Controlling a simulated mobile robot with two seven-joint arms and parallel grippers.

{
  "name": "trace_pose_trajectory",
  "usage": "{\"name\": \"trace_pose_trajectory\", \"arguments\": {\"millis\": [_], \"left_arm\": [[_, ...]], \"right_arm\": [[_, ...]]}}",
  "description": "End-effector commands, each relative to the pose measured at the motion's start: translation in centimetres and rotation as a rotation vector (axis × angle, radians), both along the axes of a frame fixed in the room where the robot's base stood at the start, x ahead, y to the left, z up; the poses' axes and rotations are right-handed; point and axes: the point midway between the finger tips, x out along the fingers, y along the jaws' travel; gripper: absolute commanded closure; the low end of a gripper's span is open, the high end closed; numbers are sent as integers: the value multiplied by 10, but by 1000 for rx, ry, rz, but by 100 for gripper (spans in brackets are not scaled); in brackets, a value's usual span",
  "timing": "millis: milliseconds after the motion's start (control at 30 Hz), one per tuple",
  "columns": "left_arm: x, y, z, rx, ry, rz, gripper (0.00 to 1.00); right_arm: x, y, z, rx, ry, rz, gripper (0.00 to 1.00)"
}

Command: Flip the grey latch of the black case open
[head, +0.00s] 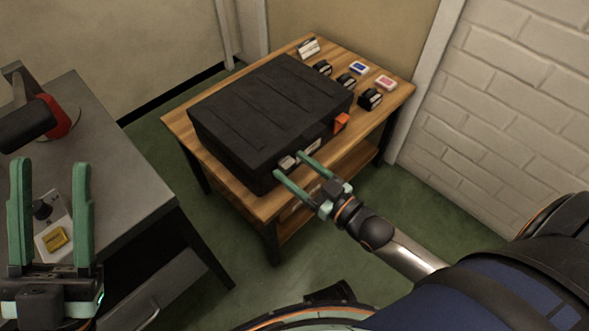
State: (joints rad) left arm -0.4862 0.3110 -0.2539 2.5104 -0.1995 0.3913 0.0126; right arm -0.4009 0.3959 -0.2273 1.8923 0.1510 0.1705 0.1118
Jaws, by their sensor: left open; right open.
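The closed black case (265,103) lies on a wooden table in the head view. On its front side, low near the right gripper, is a small grey latch (288,162). An orange piece (341,121) sits further right on the same side. My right gripper (289,165) is open, its green fingers pointing at the case front around the latch; whether they touch it I cannot tell. My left gripper (50,166) is open and empty at the lower left, over the grey table, far from the case.
The wooden table (183,125) also holds several small black items (370,98), a blue-and-white card box (359,68) and a red-and-white one (385,82). A grey table (125,160) at left bears a panel with a yellow button (55,239). A white brick wall (500,110) stands at right.

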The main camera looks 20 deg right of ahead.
Motion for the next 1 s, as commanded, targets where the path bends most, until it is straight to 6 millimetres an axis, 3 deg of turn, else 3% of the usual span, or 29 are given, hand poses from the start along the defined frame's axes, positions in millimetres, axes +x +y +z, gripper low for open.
{"name": "trace_pose_trajectory", "arguments": {"millis": [367, 1000], "left_arm": [[0, 0, -2, 3, 2, 2, 50], [0, 0, -2, 0, 4, 1, 50]], "right_arm": [[4, 2, 0, 1, 1, 0, 29], [4, 2, 0, 1, 1, 1, 100]]}}
